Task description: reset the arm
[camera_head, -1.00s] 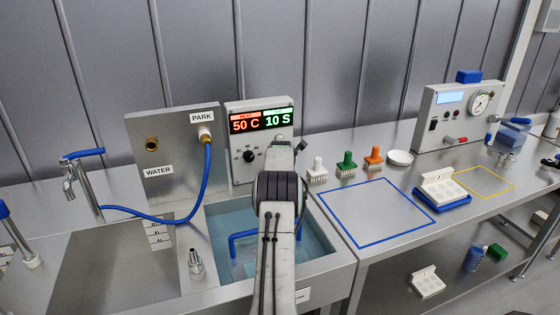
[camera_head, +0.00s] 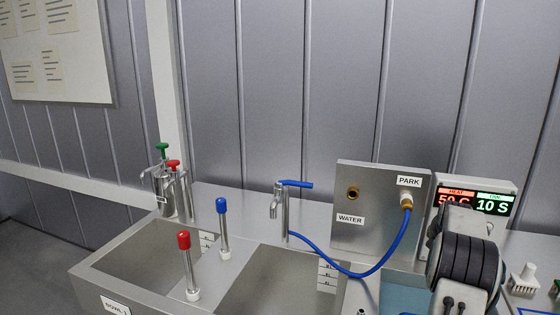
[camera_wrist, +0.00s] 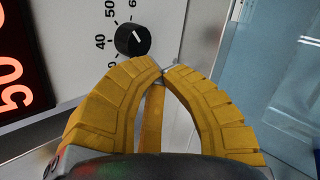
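My gripper (camera_wrist: 163,75) shows in the wrist view with its ribbed yellow fingers curved together and their tips meeting. A small pale glint shows at the tips, but I cannot make out any held object. Behind the tips is the grey control panel with a black dial (camera_wrist: 132,39) and red digits on a black display (camera_wrist: 20,80). In the head view my arm stands at the lower right, in front of the heat and timer display (camera_head: 474,203); the gripper itself is hidden there.
A steel panel (camera_head: 375,235) with WATER and PARK ports has a blue hose (camera_head: 340,268) plugged in at PARK. A tap (camera_head: 279,205), blue-topped (camera_head: 223,225) and red-topped (camera_head: 187,265) levers and two pumps (camera_head: 165,190) stand around the sinks. A white-topped piece (camera_head: 524,278) is at far right.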

